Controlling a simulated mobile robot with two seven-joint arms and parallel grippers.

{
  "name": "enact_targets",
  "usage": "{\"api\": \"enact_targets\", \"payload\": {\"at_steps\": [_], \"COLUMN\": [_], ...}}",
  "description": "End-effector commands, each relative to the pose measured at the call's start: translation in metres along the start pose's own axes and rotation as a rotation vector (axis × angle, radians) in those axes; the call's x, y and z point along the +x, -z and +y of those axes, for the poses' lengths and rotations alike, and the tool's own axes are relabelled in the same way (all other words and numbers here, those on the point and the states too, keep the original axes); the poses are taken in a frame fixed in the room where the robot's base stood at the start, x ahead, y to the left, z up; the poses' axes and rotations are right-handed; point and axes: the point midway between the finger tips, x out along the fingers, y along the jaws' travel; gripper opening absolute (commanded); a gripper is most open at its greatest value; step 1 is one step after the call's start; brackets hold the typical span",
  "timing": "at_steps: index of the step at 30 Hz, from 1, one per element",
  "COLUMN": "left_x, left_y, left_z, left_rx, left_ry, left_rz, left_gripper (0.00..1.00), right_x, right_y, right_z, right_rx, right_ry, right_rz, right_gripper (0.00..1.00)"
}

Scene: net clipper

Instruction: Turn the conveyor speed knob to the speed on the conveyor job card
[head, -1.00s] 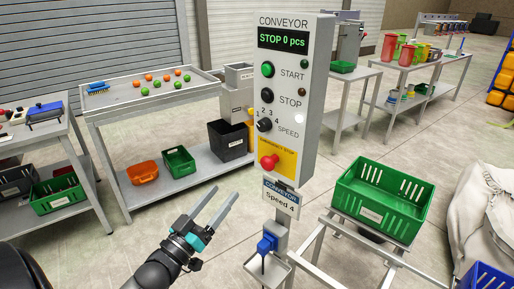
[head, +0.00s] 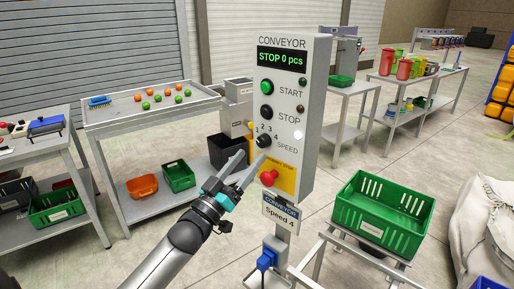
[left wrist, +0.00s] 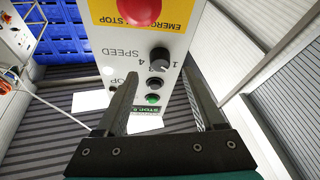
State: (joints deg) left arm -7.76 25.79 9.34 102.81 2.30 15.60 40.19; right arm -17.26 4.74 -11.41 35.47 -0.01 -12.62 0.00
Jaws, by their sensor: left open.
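The grey conveyor control box (head: 308,110) stands on a post in the middle of the head view. Its black speed knob (head: 264,141) has the numbers 1 to 4 around it; I cannot tell clearly which one it points to. The conveyor job card (head: 281,213) below reads "Speed 4". My left gripper (head: 250,157) is open and empty, just below and left of the knob. In the left wrist view the knob (left wrist: 159,57) lies ahead, between and beyond the open fingers, apart from them. My right gripper is not in view.
A red emergency stop button (head: 268,177) sits just below the knob, close to the fingers. The green start button (head: 267,87) and black stop button (head: 266,113) are above it. A green crate (head: 383,215) stands at right, and a table with coloured balls (head: 150,100) at left.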

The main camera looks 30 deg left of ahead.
Motion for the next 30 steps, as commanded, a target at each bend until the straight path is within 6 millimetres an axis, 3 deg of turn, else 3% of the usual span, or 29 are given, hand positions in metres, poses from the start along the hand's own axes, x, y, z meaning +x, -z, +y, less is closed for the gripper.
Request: {"api": "enact_targets", "payload": {"at_steps": [9, 23, 30], "left_x": [0.037, 0.046, 0.046], "left_y": [0.0, 0.0, 0.0], "left_z": [0.0, 0.0, 0.0], "left_rx": [0.0, 0.001, 0.001], "left_ry": [-0.001, 0.0, 0.0], "left_rz": [0.001, -0.001, -0.001], "left_gripper": [0.7, 0.7, 0.46], "right_x": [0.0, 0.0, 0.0], "right_y": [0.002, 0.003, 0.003], "right_z": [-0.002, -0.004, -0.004], "right_rx": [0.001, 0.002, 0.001], "right_ry": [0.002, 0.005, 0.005], "right_rz": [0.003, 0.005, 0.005], "right_gripper": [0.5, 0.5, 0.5]}}
